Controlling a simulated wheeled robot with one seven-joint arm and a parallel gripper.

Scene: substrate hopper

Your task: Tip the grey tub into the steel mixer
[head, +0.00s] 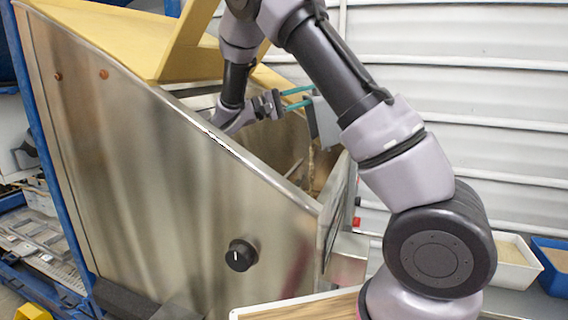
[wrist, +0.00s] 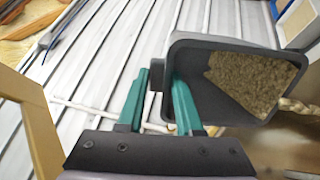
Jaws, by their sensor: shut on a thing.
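The steel mixer (head: 170,170) is the large metal hopper filling the left and middle of the head view, its top open. My gripper (head: 298,98) is over the opening, its teal fingers shut on the grey tub (head: 325,122). The tub is steeply tilted, and a thin brown stream (head: 311,158) falls below it into the mixer. In the wrist view my gripper (wrist: 160,88) grips a dark lug on the side of the tub (wrist: 225,44). Brown granular substrate (wrist: 250,82) lies in the tub, and some spills past its right edge (wrist: 294,106).
A yellow lid (head: 195,45) stands raised over the mixer. A black knob (head: 241,255) and a red button (head: 357,222) are at its side and front. A white bin (head: 515,265) and a blue bin (head: 553,262) stand at right. A blue rack (head: 55,190) is at left.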

